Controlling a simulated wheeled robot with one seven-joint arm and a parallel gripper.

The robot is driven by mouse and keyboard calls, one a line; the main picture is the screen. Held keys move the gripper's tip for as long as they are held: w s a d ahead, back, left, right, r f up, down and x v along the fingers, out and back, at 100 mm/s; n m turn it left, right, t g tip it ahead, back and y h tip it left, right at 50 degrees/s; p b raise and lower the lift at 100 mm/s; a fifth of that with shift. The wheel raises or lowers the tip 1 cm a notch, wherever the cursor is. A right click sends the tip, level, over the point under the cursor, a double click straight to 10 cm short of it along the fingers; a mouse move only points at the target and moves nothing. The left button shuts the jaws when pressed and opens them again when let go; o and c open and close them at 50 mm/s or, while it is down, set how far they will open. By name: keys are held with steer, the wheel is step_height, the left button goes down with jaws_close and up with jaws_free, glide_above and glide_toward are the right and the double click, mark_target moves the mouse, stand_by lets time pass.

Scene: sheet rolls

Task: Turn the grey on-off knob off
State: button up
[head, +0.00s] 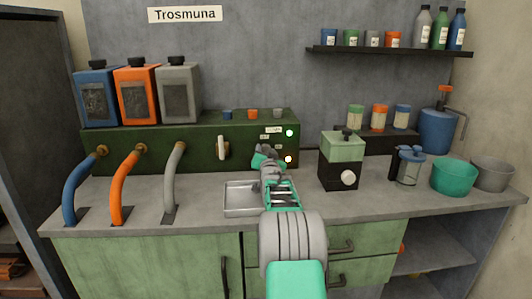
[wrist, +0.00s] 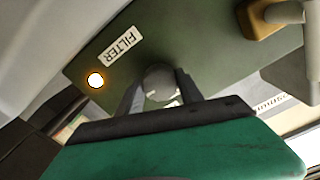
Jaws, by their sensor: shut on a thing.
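The grey knob (wrist: 160,80) sits on the dark green panel face in the wrist view, beside a white label reading FILTER (wrist: 120,48). The fingers of my gripper (wrist: 160,90) are on either side of the knob and closed on it. In the head view my gripper (head: 266,156) reaches the right part of the green machine (head: 190,150) and hides the knob. A warm lamp (wrist: 95,80) glows near the label; it also shows in the head view (head: 289,159). A green lamp (head: 290,133) is lit above it.
A white lever (head: 222,148) is on the panel to the left of my gripper. A metal tray (head: 243,211) lies below, and a green-and-black box with a white dial (head: 342,160) stands to the right. Blue, orange and grey hoses (head: 130,185) run down at the left.

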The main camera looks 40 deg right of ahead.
steer(key=shift+f+n+b, duration=0.1)
steer(key=shift+n+b, duration=0.2)
steer(key=shift+b, duration=0.1)
steer(key=n+b, duration=0.2)
steer(key=shift+f+n, duration=0.15)
steer(key=shift+n, duration=0.15)
steer(key=n+b, duration=0.4)
steer(key=n, duration=0.1)
steer(key=n+b, duration=0.2)
steer(key=n, duration=0.3)
steer(key=n+b, duration=0.1)
steer(key=n, duration=0.3)
steer(key=shift+n, duration=0.3)
steer(key=o, duration=1.4)
steer(key=shift+r, duration=0.2)
